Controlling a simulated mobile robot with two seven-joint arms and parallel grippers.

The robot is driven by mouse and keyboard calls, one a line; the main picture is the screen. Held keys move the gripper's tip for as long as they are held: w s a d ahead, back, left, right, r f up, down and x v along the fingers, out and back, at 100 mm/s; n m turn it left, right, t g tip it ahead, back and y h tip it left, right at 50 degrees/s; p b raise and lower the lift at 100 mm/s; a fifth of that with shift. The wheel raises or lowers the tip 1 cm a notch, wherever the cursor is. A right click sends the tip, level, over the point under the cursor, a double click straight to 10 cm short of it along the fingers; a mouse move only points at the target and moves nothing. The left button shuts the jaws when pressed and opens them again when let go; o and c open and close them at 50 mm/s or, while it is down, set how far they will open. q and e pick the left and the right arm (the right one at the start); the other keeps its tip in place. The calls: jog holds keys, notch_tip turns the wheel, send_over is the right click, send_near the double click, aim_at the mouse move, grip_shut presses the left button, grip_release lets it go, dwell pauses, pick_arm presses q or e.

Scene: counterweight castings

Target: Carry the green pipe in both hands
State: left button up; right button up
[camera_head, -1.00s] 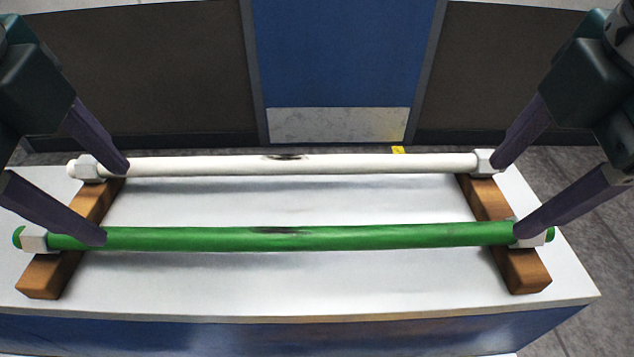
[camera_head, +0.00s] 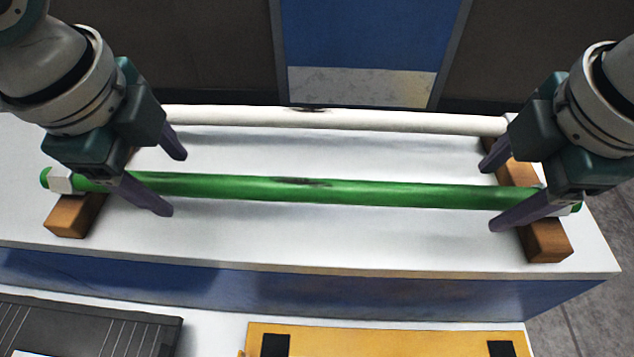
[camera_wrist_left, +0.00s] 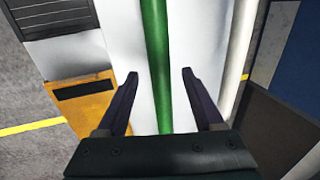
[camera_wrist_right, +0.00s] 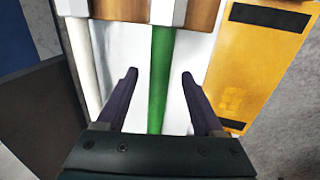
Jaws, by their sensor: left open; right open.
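The green pipe (camera_head: 330,190) lies across two wooden blocks, the left block (camera_head: 75,215) and the right block (camera_head: 545,240), on a white-topped bench. My left gripper (camera_head: 166,183) is open near the pipe's left end, its fingers on either side of the pipe. In the left wrist view the pipe (camera_wrist_left: 157,60) runs between the spread fingers. My right gripper (camera_head: 490,197) is open near the right end, fingers on either side of the pipe. In the right wrist view the pipe (camera_wrist_right: 160,80) also runs between the fingers. Whether any finger touches it I cannot tell.
A white pipe (camera_head: 330,118) lies parallel behind the green one on the same blocks. In front of the bench are a yellow board (camera_head: 390,340) with black patches and a dark ribbed tray (camera_head: 80,335). A blue door panel (camera_head: 370,35) stands behind.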

pick_arm(q)
jog(key=shift+x, duration=0.8)
pick_arm(e)
jog(key=shift+x, duration=0.8)
pick_arm(q)
grip_shut()
pick_arm(e)
grip_shut()
pick_arm(q)
jog(key=shift+r, duration=0.1)
pick_arm(e)
jog(key=shift+r, duration=0.1)
